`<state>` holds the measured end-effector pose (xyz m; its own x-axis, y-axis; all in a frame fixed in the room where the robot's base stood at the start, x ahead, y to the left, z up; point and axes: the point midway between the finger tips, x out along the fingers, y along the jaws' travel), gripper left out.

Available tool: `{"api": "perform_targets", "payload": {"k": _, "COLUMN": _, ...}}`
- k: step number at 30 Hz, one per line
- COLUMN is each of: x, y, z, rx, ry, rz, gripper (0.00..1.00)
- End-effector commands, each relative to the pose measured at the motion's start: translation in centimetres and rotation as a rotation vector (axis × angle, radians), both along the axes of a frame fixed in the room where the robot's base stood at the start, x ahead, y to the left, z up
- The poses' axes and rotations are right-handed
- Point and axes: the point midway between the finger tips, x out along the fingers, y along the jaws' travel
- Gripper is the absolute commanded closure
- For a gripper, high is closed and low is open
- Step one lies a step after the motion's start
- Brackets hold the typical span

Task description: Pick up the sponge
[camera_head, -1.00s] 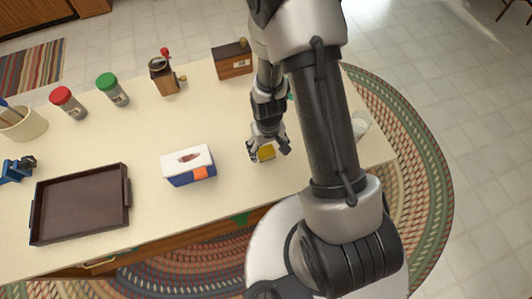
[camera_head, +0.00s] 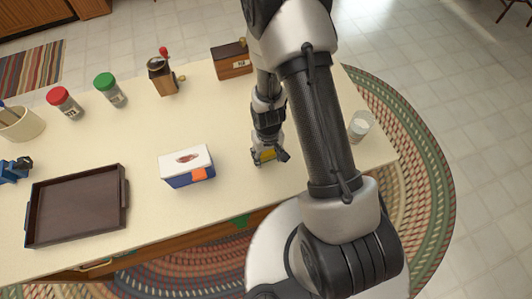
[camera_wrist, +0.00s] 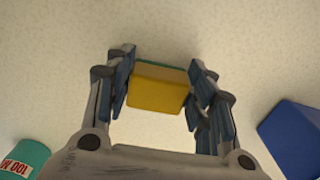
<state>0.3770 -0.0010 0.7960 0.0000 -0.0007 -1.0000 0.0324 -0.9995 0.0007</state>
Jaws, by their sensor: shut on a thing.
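The sponge is yellow with a green layer (camera_wrist: 158,90). In the wrist view it sits between the two fingers of my gripper (camera_wrist: 158,88), which are shut on its sides. In the head view the sponge (camera_head: 267,156) shows as a small yellow patch at the tip of my gripper (camera_head: 269,157), near the front right of the counter. My fingers hide part of it there. I cannot tell whether it touches the counter.
A blue and white tissue box (camera_head: 187,167) stands left of my gripper. A dark tray (camera_head: 78,206) lies further left. A clear glass (camera_head: 360,126) stands near the right edge. Jars with red (camera_head: 57,95) and green (camera_head: 104,80) lids, a grinder (camera_head: 162,76) and a wooden box (camera_head: 232,60) stand behind.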

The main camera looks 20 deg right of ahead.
Motion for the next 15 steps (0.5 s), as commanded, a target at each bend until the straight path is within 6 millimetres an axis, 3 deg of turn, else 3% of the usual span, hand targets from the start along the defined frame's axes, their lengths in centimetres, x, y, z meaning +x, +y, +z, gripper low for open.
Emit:
{"api": "perform_targets", "payload": {"k": 3, "x": 0.0, "y": 0.0, "z": 0.0, "rx": 0.0, "ry": 0.0, "rz": 0.0, "gripper": 0.67}}
{"api": "perform_targets", "payload": {"k": 15, "x": 0.1, "y": -0.01, "z": 0.92, "rx": 0.0, "ry": -0.003, "rz": 0.0, "gripper": 0.67}}
